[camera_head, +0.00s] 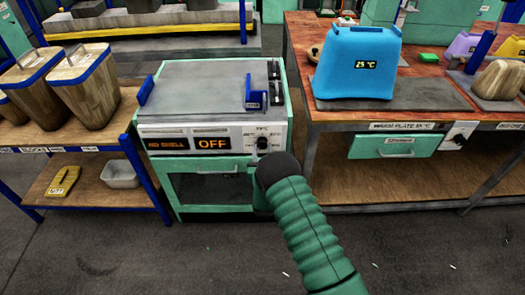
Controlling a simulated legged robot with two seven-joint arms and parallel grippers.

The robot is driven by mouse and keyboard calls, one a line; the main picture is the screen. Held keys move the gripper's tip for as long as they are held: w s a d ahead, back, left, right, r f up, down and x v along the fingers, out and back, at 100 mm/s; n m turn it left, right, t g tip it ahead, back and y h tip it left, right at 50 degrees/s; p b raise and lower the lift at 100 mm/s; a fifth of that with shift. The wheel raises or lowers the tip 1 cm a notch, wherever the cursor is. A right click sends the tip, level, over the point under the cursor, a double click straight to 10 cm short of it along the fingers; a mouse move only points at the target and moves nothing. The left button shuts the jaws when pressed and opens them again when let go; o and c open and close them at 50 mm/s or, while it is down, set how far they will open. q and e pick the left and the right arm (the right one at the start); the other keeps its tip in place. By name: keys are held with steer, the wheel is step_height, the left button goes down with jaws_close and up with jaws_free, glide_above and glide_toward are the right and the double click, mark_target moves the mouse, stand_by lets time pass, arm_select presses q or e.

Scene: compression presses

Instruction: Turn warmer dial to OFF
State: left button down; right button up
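A green and grey cabinet machine (210,88) stands left of centre. Its white front panel has a display (212,144) reading OFF and another reading NO SHELL. A black round dial (263,143) sits at the panel's right end, with small print too fine to read. My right arm comes in from the bottom; its dark wrist end, with the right gripper (268,172), is just below that dial in the picture. The fingers are hidden, so contact is unclear. A second dial (458,135) is on the right bench beside a WARM PLATE label (408,126). My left gripper is out of view.
A blue container (357,62) reading 25 °C stands on a dark plate (425,94) on the right bench. A green drawer (392,145) is below. Wooden bins (85,86) stand on the left shelf rack. Floor in front is mostly clear.

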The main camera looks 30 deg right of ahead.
steer(key=o, duration=0.4)
steer(key=shift+f, duration=0.35)
steer(key=shift+r, duration=0.15)
steer(key=shift+r, duration=0.1)
steer(key=p+v, duration=0.2)
steer(key=v, duration=1.5)
steer(key=shift+d, duration=0.15)
